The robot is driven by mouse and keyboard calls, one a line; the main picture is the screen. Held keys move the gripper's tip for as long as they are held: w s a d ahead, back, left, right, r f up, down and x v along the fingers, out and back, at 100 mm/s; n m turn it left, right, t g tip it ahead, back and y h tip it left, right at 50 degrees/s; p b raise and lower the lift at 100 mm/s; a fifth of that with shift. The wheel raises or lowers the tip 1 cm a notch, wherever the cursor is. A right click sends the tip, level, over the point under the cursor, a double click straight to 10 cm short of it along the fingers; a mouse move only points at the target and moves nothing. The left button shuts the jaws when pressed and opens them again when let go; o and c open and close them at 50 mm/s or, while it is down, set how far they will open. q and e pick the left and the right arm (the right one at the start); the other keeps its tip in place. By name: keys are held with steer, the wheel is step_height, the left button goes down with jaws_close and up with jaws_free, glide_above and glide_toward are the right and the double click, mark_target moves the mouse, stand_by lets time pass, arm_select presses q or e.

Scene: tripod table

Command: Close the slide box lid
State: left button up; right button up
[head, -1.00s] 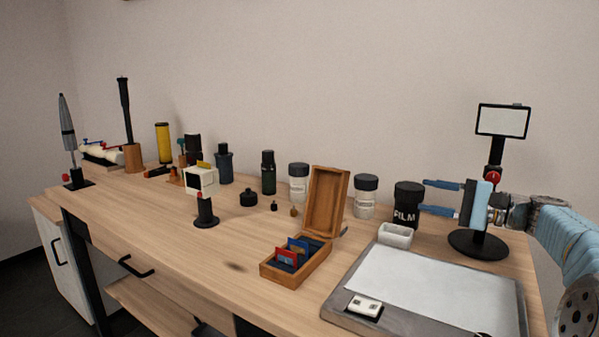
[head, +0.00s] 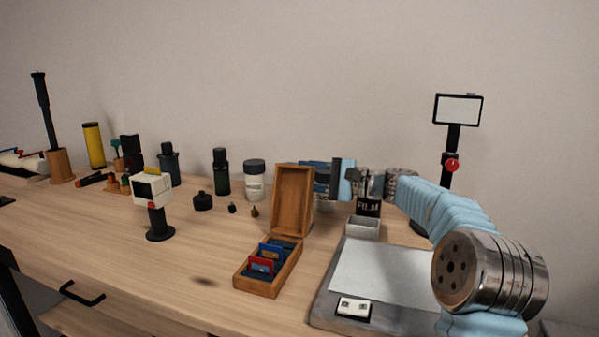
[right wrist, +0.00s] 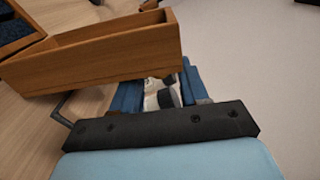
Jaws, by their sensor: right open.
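The wooden slide box (head: 258,288) sits on the table with red and blue slides (head: 268,259) in it. Its lid (head: 293,199) stands open, raised at the back of the box. My right gripper (head: 318,176) is behind and right of the lid's upper part, and the lid hides part of its fingers. In the right wrist view the lid (right wrist: 95,58) lies just beyond the open blue fingers (right wrist: 160,88). Whether they touch it I cannot tell. A corner of the box (right wrist: 22,44) shows at upper left. My left gripper is not in view.
A film canister (head: 368,208) and a white dish (head: 362,228) stand close to my right arm. A light pad (head: 385,275) lies right of the box. A white-labelled jar (head: 255,182) stands behind left.

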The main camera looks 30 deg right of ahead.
steer(key=shift+x, duration=1.15)
jaws_close()
